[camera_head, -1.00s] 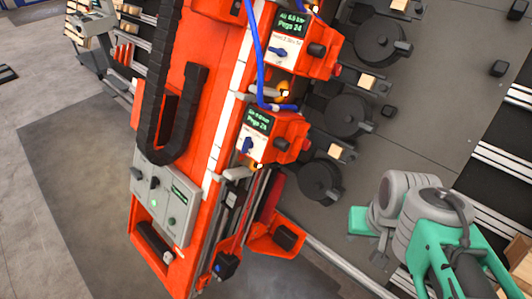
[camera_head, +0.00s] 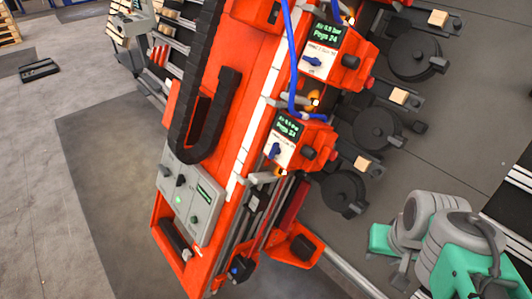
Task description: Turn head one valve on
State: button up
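Two orange head units with small dark green-lit displays stand on the orange gantry machine. The upper head unit (camera_head: 345,58) has a blue valve knob (camera_head: 312,61) lying nearly level on its white label. The lower head unit (camera_head: 305,145) has a blue valve knob (camera_head: 274,151) standing steeply on its label. The small lettering is too blurred to tell surely which is head one. The upper display (camera_head: 327,36) seems to read an air pressure and a peg count; the lower display (camera_head: 289,126) is harder to read.
A grey control panel (camera_head: 190,200) with a green lamp sits on the orange body, left of the lower unit. A blue hose (camera_head: 293,75) runs between the heads. Black round discs (camera_head: 378,130) line the right. Open grey floor (camera_head: 90,150) lies left.

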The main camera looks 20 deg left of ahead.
aim_at(275, 150)
jog(key=u, duration=0.55)
jog(key=k, duration=1.3)
jog(key=u, duration=1.15)
jog(key=i, duration=0.8)
jog(key=u, duration=0.65)
jog(key=i, duration=0.9)
jog(key=z, duration=0.4)
jog(key=i, duration=0.65)
jog(key=z, duration=0.35)
